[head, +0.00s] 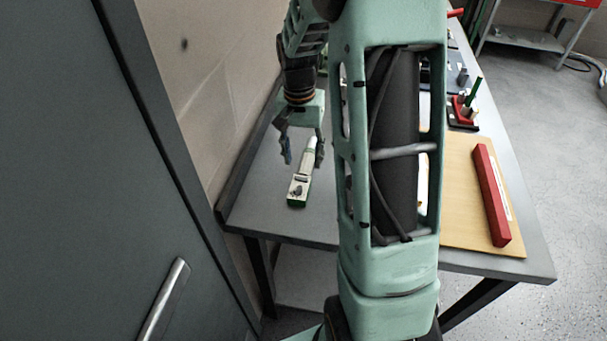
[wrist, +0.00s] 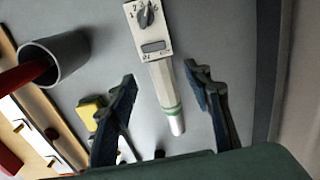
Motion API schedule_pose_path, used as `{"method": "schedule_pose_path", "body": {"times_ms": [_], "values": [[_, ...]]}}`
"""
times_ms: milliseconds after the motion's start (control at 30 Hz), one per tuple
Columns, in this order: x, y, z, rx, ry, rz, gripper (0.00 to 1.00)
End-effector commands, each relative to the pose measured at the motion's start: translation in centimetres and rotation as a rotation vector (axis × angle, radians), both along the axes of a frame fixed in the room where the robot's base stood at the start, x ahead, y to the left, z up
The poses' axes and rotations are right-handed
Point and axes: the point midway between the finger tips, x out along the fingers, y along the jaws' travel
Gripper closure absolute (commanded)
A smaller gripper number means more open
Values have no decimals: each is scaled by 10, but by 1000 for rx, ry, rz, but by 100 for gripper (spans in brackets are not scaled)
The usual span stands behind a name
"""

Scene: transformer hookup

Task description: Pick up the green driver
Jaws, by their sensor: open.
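A slim green upright thing (head: 473,91), which may be the green driver, stands by a red holder on the right side of the bench in the head view. It is too small to tell for sure. My gripper (head: 302,156) is open and empty over the left part of the bench, well apart from it. Below the open fingers lies a pale tester-like tool (head: 299,190) with a knob, a small display and green trim. It also shows between the fingers in the wrist view (wrist: 153,48). No contact with it is visible.
A wooden board (head: 460,215) with a red bar (head: 491,195) lies at the bench's near right. A grey cup (wrist: 68,55) holding something red and a yellow piece (wrist: 90,110) show in the wrist view. A wall runs along the left. My arm hides the bench's middle.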

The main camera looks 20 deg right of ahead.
Motion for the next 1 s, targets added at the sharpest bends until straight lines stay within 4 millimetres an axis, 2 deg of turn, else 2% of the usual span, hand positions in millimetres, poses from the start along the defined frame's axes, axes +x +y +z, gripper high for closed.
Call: {"method": "schedule_pose_path", "body": {"times_ms": [400,667,1000], "values": [[1,-3,-49,0,2,-1,54],[1,-3,-52,0,0,-1,54],[1,-3,-51,0,0,-1,91]]}}
